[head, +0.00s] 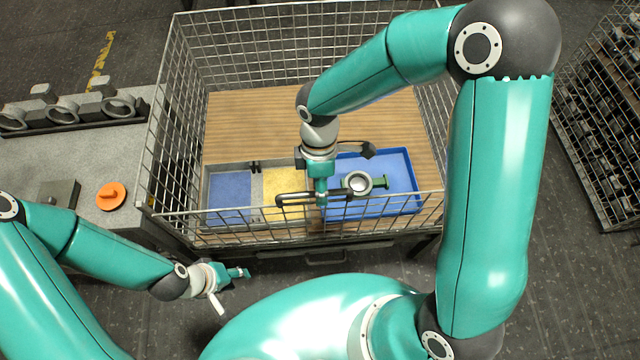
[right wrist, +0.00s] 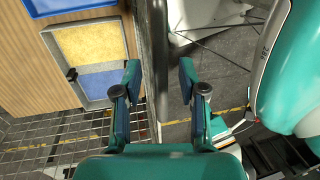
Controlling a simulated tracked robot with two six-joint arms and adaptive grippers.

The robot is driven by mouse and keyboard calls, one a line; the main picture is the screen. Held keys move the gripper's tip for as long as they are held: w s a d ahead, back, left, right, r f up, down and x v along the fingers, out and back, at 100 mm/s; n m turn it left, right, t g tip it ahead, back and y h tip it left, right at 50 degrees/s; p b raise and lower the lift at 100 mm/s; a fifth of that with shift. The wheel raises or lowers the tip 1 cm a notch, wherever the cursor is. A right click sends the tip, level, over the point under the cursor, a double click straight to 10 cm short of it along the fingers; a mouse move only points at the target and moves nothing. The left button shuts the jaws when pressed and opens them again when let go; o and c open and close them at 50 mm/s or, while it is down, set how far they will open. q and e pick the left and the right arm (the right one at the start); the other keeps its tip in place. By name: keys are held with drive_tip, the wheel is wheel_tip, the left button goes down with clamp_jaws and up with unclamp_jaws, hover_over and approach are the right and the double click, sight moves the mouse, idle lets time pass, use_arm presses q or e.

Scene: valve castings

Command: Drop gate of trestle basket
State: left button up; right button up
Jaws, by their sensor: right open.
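The trestle basket (head: 172,115) is a wire mesh cage with a wooden floor. Its front gate (head: 225,228) stands up along the near side, with a dark handle bar (head: 292,200) at its top edge. My right gripper (head: 321,201) points down at this bar. In the right wrist view my right gripper (right wrist: 159,78) is open, with a finger on either side of the dark bar (right wrist: 157,45) and gaps on both sides. My left gripper (head: 240,273) is low in front of the basket, apart from it; its jaws are too small to read.
A blue tray (head: 405,165) inside the basket holds a valve casting (head: 358,182). Beside it is a grey box (head: 207,185) with blue and yellow compartments. A bench (head: 60,160) at left bears more castings (head: 62,110) and an orange disc (head: 111,196). Another mesh basket (head: 590,135) stands at right.

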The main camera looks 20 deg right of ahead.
clamp_jaws()
idle(0.5)
